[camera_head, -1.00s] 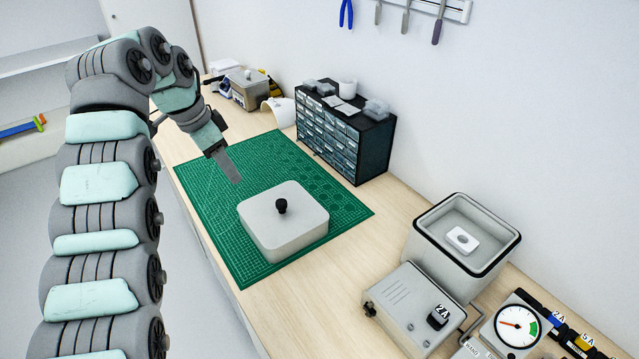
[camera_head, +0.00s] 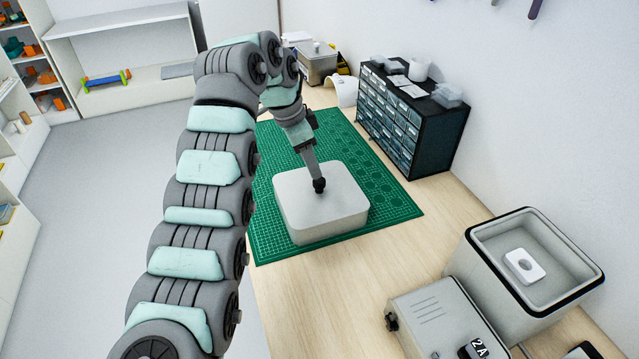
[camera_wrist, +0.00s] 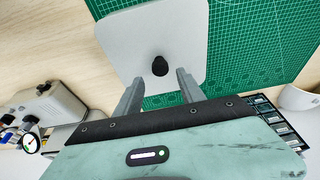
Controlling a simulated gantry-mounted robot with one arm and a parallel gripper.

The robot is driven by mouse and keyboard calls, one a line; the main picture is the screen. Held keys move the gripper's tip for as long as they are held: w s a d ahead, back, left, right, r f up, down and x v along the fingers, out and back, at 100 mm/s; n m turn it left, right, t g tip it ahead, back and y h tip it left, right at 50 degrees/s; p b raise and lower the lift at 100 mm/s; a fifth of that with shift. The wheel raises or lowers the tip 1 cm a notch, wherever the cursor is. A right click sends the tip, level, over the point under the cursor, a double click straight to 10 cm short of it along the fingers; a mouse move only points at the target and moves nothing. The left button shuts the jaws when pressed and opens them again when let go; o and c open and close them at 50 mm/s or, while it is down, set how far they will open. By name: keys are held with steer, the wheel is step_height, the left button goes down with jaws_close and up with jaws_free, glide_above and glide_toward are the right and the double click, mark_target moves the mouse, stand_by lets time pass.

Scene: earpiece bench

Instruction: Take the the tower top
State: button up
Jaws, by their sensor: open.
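A pale grey, round-cornered box (camera_head: 335,218) sits on the green cutting mat (camera_head: 395,196), with a black knob (camera_head: 319,185) in the middle of its top. I cannot tell for sure that this is the tower top. My gripper (camera_head: 316,176) reaches down to the knob. In the wrist view the box top (camera_wrist: 125,42) fills the upper middle, and the knob (camera_wrist: 160,66) shows just beyond and between the open fingertips (camera_wrist: 159,77). The fingers are open, and I see no grip on the knob. The box's underside is hidden.
A dark drawer cabinet (camera_head: 415,128) stands behind the mat on the right. An open grey bin (camera_head: 478,285) with a white piece (camera_head: 524,265) inside and a grey instrument box (camera_head: 430,312) stand at the front right. Bare bench (camera_head: 430,235) lies between.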

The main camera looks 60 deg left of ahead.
mark_target(317, 181)
steer(key=b+x, duration=0.1)
steer(key=x, duration=0.5)
steer(key=shift+b, duration=0.35)
steer(key=shift+r, duration=0.1)
jaws_close()
stand_by(0.5)
step_height(317, 181, up, 10)
steer(key=p, duration=0.4)
stand_by(0.4)
